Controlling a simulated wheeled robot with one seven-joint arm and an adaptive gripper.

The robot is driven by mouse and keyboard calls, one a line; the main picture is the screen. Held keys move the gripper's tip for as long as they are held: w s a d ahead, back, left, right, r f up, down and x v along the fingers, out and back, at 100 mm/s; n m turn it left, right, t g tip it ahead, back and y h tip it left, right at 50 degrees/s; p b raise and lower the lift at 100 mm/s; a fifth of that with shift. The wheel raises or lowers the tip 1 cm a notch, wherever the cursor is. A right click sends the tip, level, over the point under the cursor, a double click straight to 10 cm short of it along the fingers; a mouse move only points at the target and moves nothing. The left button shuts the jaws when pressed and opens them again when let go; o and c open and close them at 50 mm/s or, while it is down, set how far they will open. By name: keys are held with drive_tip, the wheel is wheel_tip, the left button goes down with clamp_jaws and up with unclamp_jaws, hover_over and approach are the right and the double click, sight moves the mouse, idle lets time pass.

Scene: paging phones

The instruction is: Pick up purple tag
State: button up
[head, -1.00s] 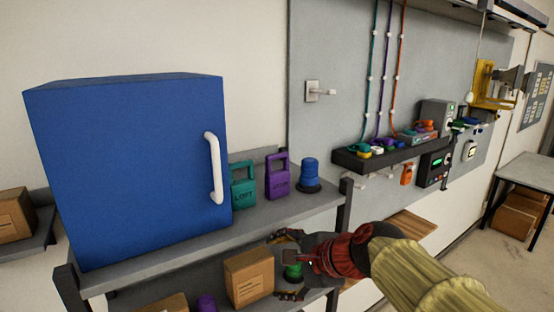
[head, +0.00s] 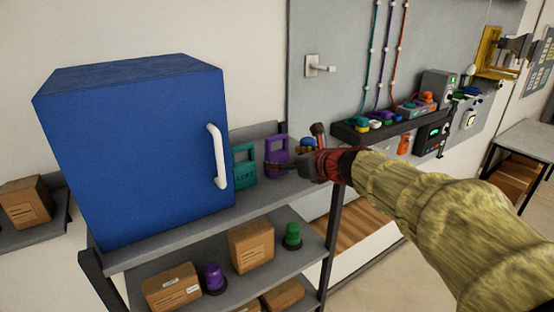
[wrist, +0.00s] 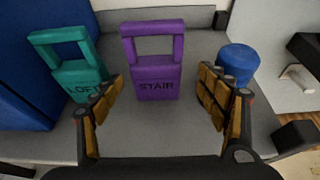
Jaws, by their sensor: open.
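The purple tag (head: 277,157) stands upright on the top shelf, between a teal tag (head: 244,166) and a blue round object (head: 307,143). In the wrist view the purple tag (wrist: 155,65) reads "STAIR" and has a square loop handle on top. My gripper (head: 291,158) is open in front of it. In the wrist view its fingers (wrist: 163,100) are spread to either side, with the purple tag centred a little beyond them and nothing held. In the head view my gripper and arm partly cover the blue object and the right end of the shelf.
A large blue cabinet (head: 130,150) with a white handle stands left of the teal tag. In the wrist view the blue round object (wrist: 237,63) is close behind the right finger. The lower shelf holds boxes (head: 251,246), a purple object (head: 214,277) and a green one (head: 292,236).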

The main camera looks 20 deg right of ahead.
sight(280, 157)
drive_tip(key=x, duration=0.4)
drive_tip(key=shift+w+a+r, duration=0.15)
drive_tip(key=shift+w+a, duration=0.05)
drive_tip(key=shift+a, duration=0.1)
drive_tip(key=shift+s+r, duration=0.1)
drive_tip(key=shift+s, duration=0.15)
drive_tip(key=shift+c, duration=0.6)
drive_tip(key=shift+w, duration=0.15)
drive_tip(key=shift+c, duration=1.1)
drive_tip(key=c, duration=1)
